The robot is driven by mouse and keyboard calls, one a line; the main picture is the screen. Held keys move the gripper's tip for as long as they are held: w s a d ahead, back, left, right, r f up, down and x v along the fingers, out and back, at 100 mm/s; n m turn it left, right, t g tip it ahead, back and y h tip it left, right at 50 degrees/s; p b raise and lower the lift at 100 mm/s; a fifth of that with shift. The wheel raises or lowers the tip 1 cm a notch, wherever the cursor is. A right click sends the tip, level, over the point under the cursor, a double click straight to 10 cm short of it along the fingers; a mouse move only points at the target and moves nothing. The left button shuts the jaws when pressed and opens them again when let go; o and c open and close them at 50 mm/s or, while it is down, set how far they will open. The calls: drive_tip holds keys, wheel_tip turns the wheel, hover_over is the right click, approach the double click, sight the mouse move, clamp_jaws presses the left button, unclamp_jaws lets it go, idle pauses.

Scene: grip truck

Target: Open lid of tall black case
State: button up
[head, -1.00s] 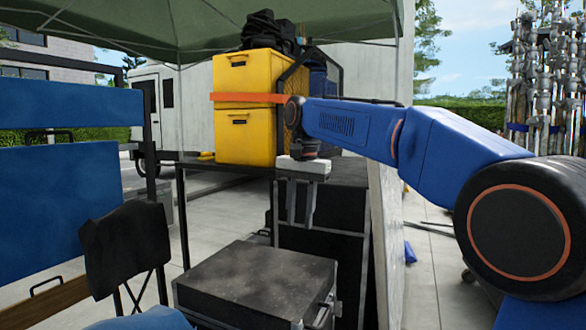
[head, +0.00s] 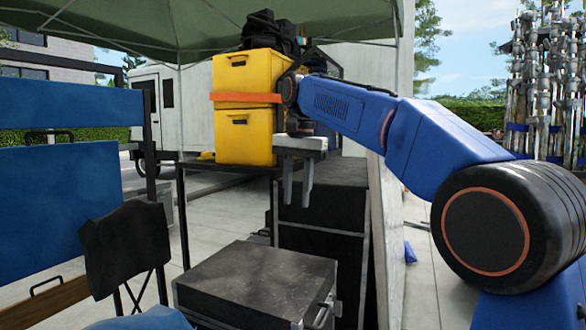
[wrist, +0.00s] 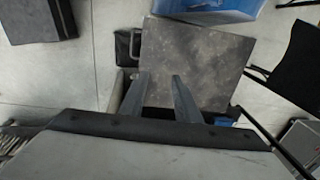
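The tall black case (head: 325,215) stands behind the low case in the head view. Its dark top (head: 345,172) looks flat and closed, and light metal edging runs along its body. My gripper (head: 297,205) hangs fingers down in front of its upper left part, hiding some of it. The two fingers are apart with nothing between them; I cannot tell their exact distance from the case. In the wrist view the open fingers (wrist: 160,78) overlap the edge of the low grey-topped case (wrist: 205,55). I cannot make out the tall case in that view.
The low case (head: 255,275) stands in front. Yellow boxes (head: 244,135) with an orange strap sit on a black-framed table. A dark folding chair (head: 127,245) stands left. A pale panel (head: 392,240) stands right of the tall case. Open paving lies further right.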

wheel_tip(320, 180, up, 6)
drive_tip(key=a, duration=0.1)
drive_tip(key=shift+w+r, duration=0.2)
drive_tip(key=shift+r, duration=0.05)
idle(0.6)
idle(0.4)
